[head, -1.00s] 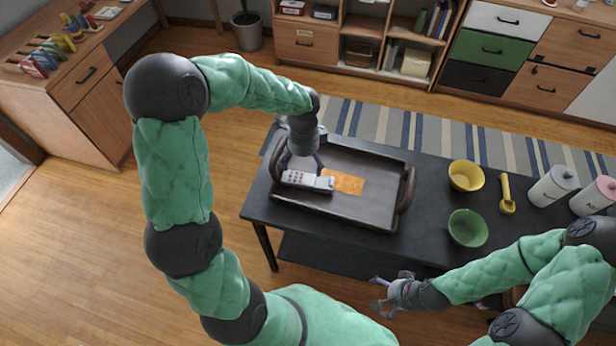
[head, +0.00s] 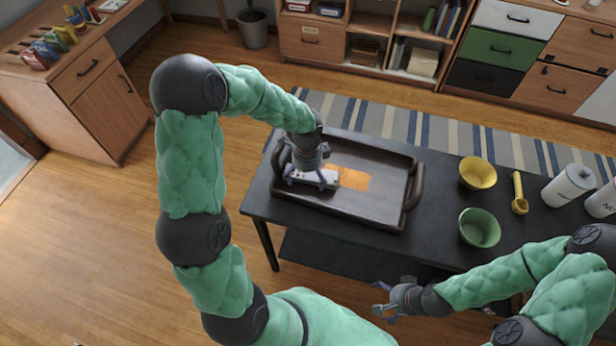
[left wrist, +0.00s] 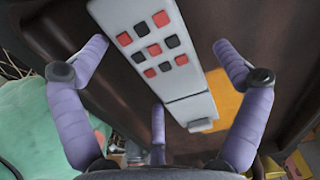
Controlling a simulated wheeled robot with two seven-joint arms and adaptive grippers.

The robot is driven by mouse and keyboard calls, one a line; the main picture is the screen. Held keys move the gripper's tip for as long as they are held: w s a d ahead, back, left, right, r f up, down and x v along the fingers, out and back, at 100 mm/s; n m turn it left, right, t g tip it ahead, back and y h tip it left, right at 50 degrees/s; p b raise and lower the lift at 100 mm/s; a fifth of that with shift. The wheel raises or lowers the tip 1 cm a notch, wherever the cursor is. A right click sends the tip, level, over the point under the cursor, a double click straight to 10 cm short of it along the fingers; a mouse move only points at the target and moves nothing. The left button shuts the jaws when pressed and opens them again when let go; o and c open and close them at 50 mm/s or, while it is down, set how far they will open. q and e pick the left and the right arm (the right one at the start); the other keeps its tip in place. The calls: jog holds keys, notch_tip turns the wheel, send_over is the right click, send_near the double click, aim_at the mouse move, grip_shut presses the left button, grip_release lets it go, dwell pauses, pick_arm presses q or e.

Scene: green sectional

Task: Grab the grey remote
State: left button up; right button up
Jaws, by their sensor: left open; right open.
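The grey remote (head: 326,178) lies in the dark brown tray (head: 384,209) on the black table, and my left gripper partly covers it in the head view. In the left wrist view the remote (left wrist: 154,45) is a pale grey bar with red and black buttons. My left gripper (head: 314,184) is just above it, pointing down. Its purple fingers (left wrist: 160,62) are spread on both sides of the remote, with a third finger below; contact cannot be told. My right gripper (head: 384,300) is open and empty in front of the table.
An orange patch (head: 354,180) lies on the tray floor beside the remote. A yellow bowl (head: 478,173), a green bowl (head: 480,228), a yellow scoop (head: 519,194) and a white canister (head: 568,186) stand to the right on the table.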

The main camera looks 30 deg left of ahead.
pick_arm(q)
jog(key=c, duration=1.3)
jog(key=shift+r, duration=0.2)
